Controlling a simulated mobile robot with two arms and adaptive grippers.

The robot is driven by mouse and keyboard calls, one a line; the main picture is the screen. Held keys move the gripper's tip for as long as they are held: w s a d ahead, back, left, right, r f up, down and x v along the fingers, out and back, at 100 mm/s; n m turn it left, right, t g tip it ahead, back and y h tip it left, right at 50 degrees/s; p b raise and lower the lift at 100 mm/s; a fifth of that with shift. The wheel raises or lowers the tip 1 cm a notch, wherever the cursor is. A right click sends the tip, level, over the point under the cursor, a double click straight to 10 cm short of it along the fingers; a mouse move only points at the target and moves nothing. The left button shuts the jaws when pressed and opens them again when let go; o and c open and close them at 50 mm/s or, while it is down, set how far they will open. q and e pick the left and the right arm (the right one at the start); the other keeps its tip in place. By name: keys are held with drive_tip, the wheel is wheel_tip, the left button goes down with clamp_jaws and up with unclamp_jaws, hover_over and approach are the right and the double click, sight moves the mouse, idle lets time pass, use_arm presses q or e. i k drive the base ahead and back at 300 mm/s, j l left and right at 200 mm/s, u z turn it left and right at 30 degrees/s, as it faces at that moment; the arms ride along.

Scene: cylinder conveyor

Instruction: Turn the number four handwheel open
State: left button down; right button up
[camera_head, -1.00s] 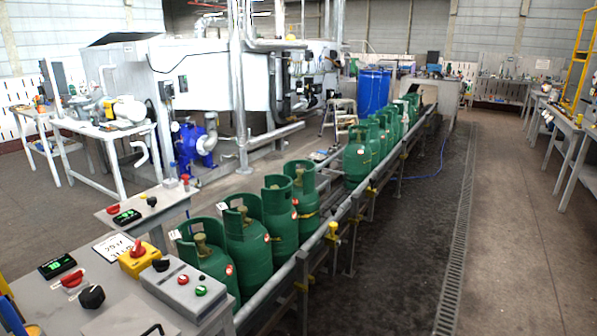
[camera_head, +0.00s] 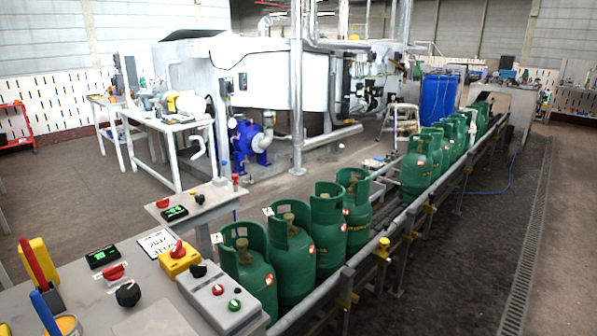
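Green gas cylinders stand upright in a row on the conveyor (camera_head: 345,258). The nearest is a cylinder (camera_head: 262,283) with a small white tag at its collar. Behind it stand a second tagged cylinder (camera_head: 293,268), a third (camera_head: 329,240) and a fourth (camera_head: 358,222). A brass-coloured valve top (camera_head: 241,246) shows inside the nearest collar, and another valve top (camera_head: 289,219) in the second. The tag numbers are too small to read, so I cannot tell which handwheel is number four, or whether it is open. Neither of my grippers is in view.
A grey control desk (camera_head: 148,293) with knobs, displays and a button box (camera_head: 222,297) fills the front left. A smaller panel (camera_head: 196,208) stands behind it. More cylinders (camera_head: 416,172) stand farther along the conveyor. The floor (camera_head: 575,225) on the right is clear.

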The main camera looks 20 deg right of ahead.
sight(357, 210)
drive_tip(key=i+l+u, duration=0.2)
drive_tip(key=l, duration=0.35)
drive_tip(key=i+l+u, duration=0.15)
drive_tip(key=l, duration=0.4)
drive_tip(key=i+l+u, duration=0.2)
drive_tip(key=l, duration=0.35)
drive_tip(key=l+u, duration=0.2)
drive_tip(key=l, duration=0.35)
